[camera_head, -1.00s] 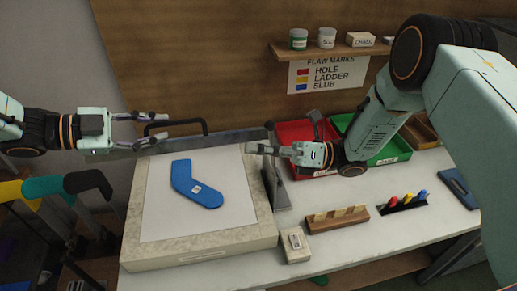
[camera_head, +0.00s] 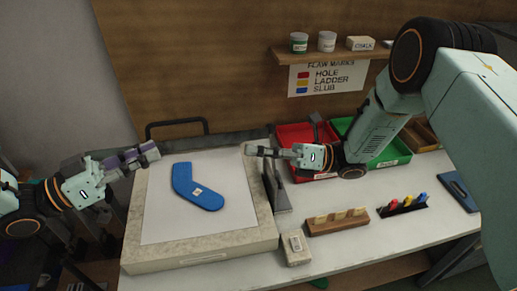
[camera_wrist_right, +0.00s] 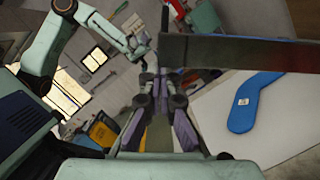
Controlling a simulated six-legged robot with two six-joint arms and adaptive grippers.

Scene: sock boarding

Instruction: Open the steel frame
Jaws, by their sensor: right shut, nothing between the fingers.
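A blue sock shape (camera_head: 194,188) with a small white tag lies on the white sheet of the pale board (camera_head: 200,253); it also shows in the right wrist view (camera_wrist_right: 248,102). Dark steel runs along the board's back edge (camera_head: 225,140), with a black loop handle (camera_head: 176,122) behind it. A dark bar crosses the right wrist view (camera_wrist_right: 240,52). I cannot tell how far the frame is open. My left gripper (camera_head: 150,151) is over the board's left back corner, apart from the handle; its jaw opening is unclear. My right gripper (camera_head: 252,150) is shut and empty near the back right corner.
A grey metal stand (camera_head: 277,187) is right of the board. Red (camera_head: 292,135) and green (camera_head: 385,160) trays, a wooden holder (camera_head: 337,221), a pen rack (camera_head: 403,207) and a small box (camera_head: 296,247) occupy the table. A shelf (camera_head: 340,52) hangs behind.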

